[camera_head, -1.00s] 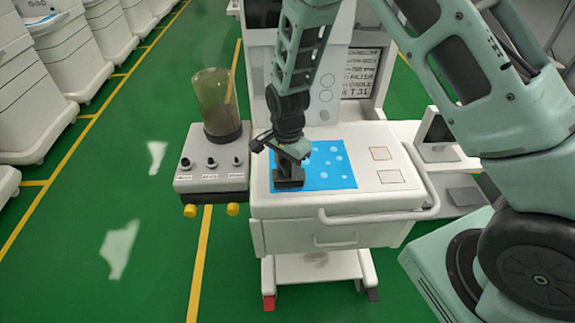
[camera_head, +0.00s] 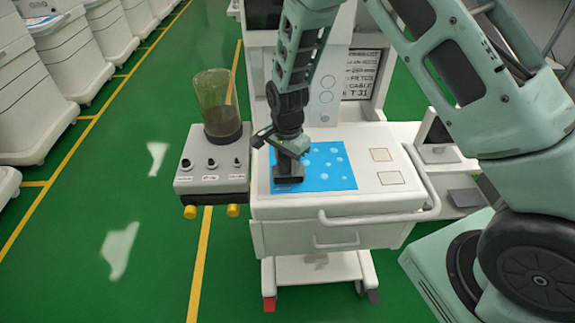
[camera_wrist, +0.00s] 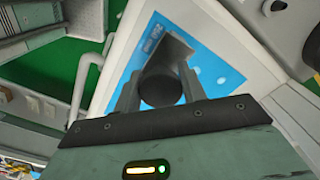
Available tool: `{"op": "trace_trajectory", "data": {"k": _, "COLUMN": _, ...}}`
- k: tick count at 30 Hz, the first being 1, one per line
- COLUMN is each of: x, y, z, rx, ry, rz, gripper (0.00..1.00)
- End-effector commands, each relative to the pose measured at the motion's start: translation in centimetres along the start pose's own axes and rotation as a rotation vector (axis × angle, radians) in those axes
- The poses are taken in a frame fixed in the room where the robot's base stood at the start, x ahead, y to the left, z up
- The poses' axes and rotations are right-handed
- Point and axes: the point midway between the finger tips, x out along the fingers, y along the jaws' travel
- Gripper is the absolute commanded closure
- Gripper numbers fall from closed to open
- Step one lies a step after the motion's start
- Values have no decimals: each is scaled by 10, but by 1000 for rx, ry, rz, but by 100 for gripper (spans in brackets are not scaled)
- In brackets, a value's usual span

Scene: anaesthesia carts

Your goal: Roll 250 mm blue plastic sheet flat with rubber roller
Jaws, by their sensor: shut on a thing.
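The blue plastic sheet (camera_head: 328,166) lies on the white cart top (camera_head: 385,203), with several pale round spots on it. It also shows in the wrist view (camera_wrist: 212,72). My gripper (camera_head: 290,158) is over the sheet's left part, pointing down. It is shut on the dark rubber roller (camera_head: 288,184), which sits low at the sheet's front left corner and looks to touch it. In the wrist view the roller's round dark handle (camera_wrist: 160,88) is between my two fingers. The sheet under the roller and my arm is hidden.
A box with knobs (camera_head: 211,182) and a clear canister (camera_head: 218,105) stands left of the cart top. Two outlined squares (camera_head: 391,177) mark the clear right side. A white rail (camera_head: 372,216) runs along the front edge. A signboard (camera_head: 360,74) stands behind.

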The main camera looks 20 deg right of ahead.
Motion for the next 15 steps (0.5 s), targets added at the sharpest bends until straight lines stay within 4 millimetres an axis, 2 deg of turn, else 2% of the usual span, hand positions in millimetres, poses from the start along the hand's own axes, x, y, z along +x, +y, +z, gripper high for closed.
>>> {"op": "trace_trajectory", "data": {"k": 15, "x": 1, "y": -14, "z": -15, "rx": 2, "ry": 1, "rz": 0, "gripper": 77}}
